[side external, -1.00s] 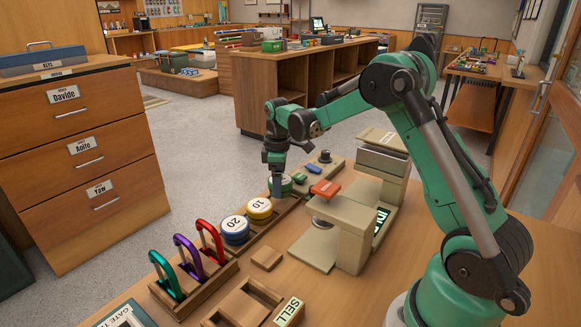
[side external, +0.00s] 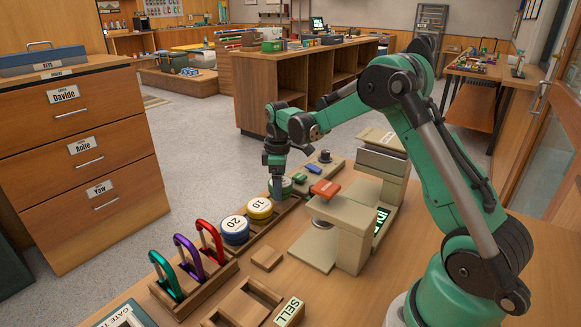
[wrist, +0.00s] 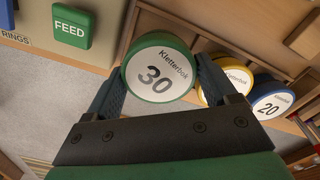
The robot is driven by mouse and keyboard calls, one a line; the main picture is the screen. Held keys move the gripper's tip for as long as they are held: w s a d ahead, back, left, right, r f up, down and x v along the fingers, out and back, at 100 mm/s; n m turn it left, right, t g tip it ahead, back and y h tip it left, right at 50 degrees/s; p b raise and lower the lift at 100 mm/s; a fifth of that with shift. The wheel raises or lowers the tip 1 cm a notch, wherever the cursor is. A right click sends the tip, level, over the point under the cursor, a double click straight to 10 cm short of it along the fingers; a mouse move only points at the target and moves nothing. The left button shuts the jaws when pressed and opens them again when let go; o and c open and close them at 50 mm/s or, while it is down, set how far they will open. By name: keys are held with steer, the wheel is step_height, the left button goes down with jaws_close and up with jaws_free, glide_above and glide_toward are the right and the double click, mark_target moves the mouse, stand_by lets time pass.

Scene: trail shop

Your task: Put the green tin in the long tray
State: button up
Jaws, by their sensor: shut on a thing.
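The green tin (wrist: 160,70), with a white top marked 30, sits between the two fingers of my gripper (wrist: 160,88) in the wrist view, and they are shut on it. In the side view the green tin (side external: 287,186) is partly hidden behind my gripper (side external: 277,183), at the far end of a long wooden tray (side external: 245,247). Whether the tin touches the tray floor I cannot tell. A yellow tin (side external: 259,209) marked 10 and a blue tin (side external: 235,230) marked 20 stand in a row in that tray.
A rack with teal, purple and red carabiners (side external: 210,243) stands at the near end of the row. A wooden SELL tray (side external: 246,303) and a small wooden block (side external: 267,258) lie in front.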

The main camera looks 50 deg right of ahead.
steer(key=shift+f, duration=0.25)
steer(key=shift+f, duration=0.25)
steer(key=shift+f, duration=0.45)
stand_by(1.0)
steer(key=o, duration=1.1)
steer(key=shift+r, duration=4.05)
